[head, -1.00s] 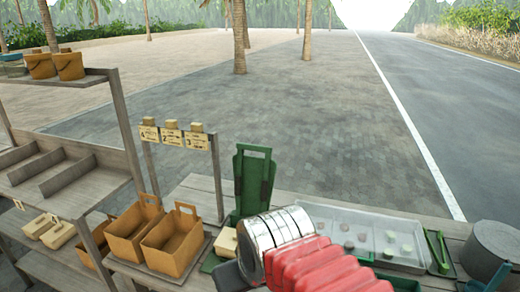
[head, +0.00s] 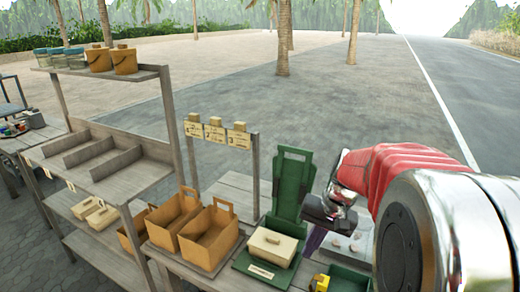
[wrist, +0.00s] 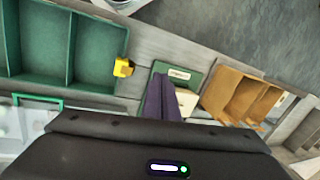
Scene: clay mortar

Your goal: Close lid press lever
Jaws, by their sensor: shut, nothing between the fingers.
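My gripper (head: 316,240) is to the right of the box, with dark purple fingers pointing down, shut and empty. In the wrist view the fingers (wrist: 160,98) cover part of the cream box (wrist: 186,103), and the green base (wrist: 183,73) shows beyond. Contact is not visible. The panel does not show clearly there.
A small yellow piece (head: 320,283) lies beside a green divided tray (head: 350,277), right of the base. Tan handled boxes (head: 208,236) stand to the left. A signpost rack (head: 217,133) and a wooden shelf (head: 110,160) are behind and left.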

